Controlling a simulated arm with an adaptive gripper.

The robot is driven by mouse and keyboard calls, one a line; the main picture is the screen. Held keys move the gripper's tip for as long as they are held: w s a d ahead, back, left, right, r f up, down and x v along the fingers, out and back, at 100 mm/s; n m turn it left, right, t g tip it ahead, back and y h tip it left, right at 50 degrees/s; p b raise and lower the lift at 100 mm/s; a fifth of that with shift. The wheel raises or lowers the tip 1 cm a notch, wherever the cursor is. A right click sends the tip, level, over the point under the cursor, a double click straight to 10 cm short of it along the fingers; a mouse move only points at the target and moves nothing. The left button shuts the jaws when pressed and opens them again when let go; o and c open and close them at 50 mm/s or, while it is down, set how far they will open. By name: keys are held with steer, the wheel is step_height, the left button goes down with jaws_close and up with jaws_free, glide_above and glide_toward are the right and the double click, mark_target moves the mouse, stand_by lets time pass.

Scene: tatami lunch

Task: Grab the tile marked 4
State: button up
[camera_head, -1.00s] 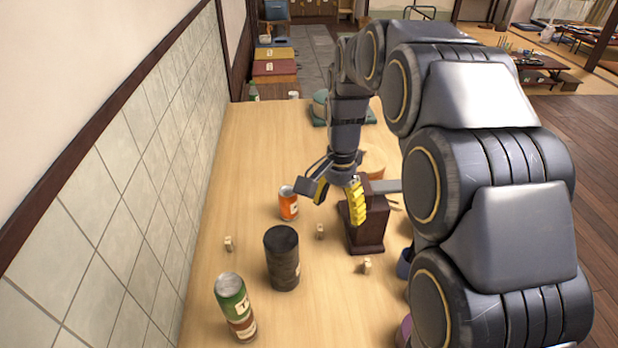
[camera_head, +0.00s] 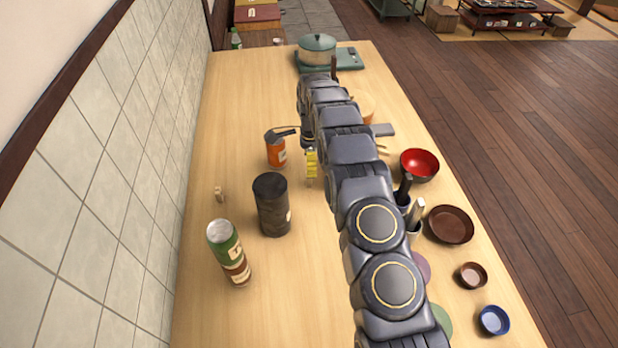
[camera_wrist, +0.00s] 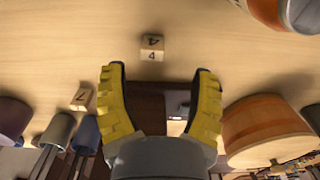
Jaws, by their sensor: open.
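The tile marked 4 (camera_wrist: 151,48) is a small pale block on the wooden table in the wrist view. It lies just beyond my gripper's fingertips, between their lines and slightly left of centre, not touching them. My gripper (camera_wrist: 160,71) has two yellow-padded fingers spread apart with nothing between them. In the head view my gripper (camera_head: 297,150) is low over the table beside an orange can (camera_head: 276,152). My arm hides most of that area, and I cannot make out the tile marked 4 there.
A second tile (camera_wrist: 82,98) lies left of my gripper. A third small block (camera_head: 219,194) lies near the wall. A black canister (camera_head: 272,205) and a green can (camera_head: 228,250) stand nearer. A red bowl (camera_head: 419,165) and brown plate (camera_head: 450,224) sit right of my arm.

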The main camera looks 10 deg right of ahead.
mark_target(309, 179)
steer(key=f, duration=0.4)
steer(key=s+f, duration=0.1)
steer(key=f, duration=0.1)
steer(key=shift+a, duration=0.2)
steer(key=c, duration=0.8)
